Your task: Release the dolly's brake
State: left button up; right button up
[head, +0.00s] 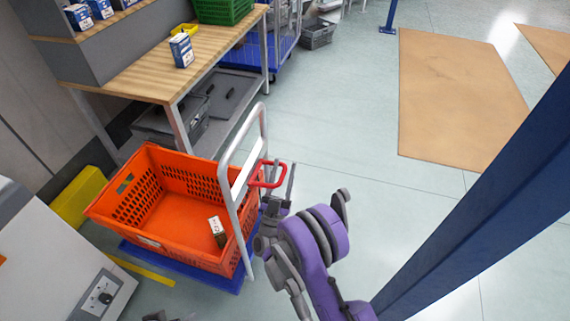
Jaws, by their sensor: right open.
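The dolly has a blue base (190,270) and an upright white tube handle (226,160) on its right side. A red brake lever (268,183) sticks out to the right from the handle. My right gripper (282,168), on the purple arm, is open at the lever, with its fingers pointing up in the picture. The fingers overlap the lever's right end; I cannot tell whether they touch it. Small grey parts at the bottom edge seem to be my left gripper (168,316), mostly cut off.
An orange tote (170,248) with a small white-and-brown box (218,232) stands on the dolly. A wooden-topped workbench (150,75) is behind it, a white machine (50,260) at left. A blue post (490,190) crosses at right.

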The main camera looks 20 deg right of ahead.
jog(key=shift+w+d+r, duration=0.3)
jog(key=shift+w+r, duration=0.1)
jog(key=shift+r, duration=0.1)
grip_shut()
dwell(1.2)
